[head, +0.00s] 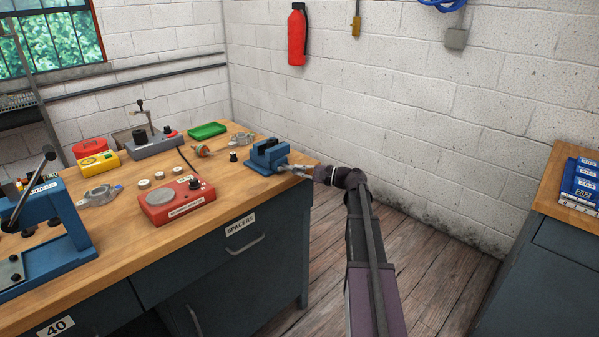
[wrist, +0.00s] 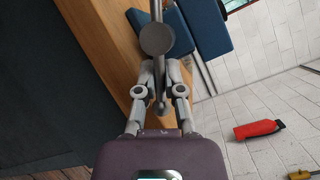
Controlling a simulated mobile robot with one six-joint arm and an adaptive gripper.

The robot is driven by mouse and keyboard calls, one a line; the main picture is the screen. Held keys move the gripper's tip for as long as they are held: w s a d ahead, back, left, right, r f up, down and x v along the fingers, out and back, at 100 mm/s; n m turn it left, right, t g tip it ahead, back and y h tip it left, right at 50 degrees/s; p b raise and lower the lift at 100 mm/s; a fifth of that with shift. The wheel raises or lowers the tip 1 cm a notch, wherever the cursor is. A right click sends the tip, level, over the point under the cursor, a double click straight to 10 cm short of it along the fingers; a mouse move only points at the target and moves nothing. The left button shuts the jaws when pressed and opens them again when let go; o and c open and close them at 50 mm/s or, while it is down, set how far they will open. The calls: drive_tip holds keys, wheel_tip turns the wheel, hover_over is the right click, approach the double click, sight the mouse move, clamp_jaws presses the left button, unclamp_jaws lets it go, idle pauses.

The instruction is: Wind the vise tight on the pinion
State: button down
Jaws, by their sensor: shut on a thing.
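The blue vise (head: 266,158) stands on the bench near its right end. In the wrist view, its blue body (wrist: 206,27) is at the top. The grey vise handle (wrist: 158,75), a thin bar through a round screw head (wrist: 157,40), runs down between my fingers. My gripper (head: 298,170) reaches in from the right. In the wrist view, its fingers (wrist: 160,88) are closed on the handle's lower part. I cannot make out the pinion between the jaws. A small black part (head: 233,156) stands on the bench just left of the vise; I cannot tell what it is.
A red device (head: 176,203) and several small rings lie left of the vise on the wooden bench. A green tray (head: 207,131) sits behind. A blue press (head: 62,225) stands at the left. The floor right of the bench is clear up to another cabinet.

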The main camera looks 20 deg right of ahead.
drive_tip(key=shift+a+f+m+t+y+b, duration=0.15)
drive_tip(key=shift+f+m+t+y+b, duration=0.25)
drive_tip(key=shift+m+b, duration=0.6)
drive_tip(key=shift+s+m, duration=0.1)
drive_tip(key=shift+m, duration=0.2)
drive_tip(key=c, duration=1)
unclamp_jaws()
drive_tip(key=shift+r, duration=0.1)
drive_tip(key=shift+r, duration=0.1)
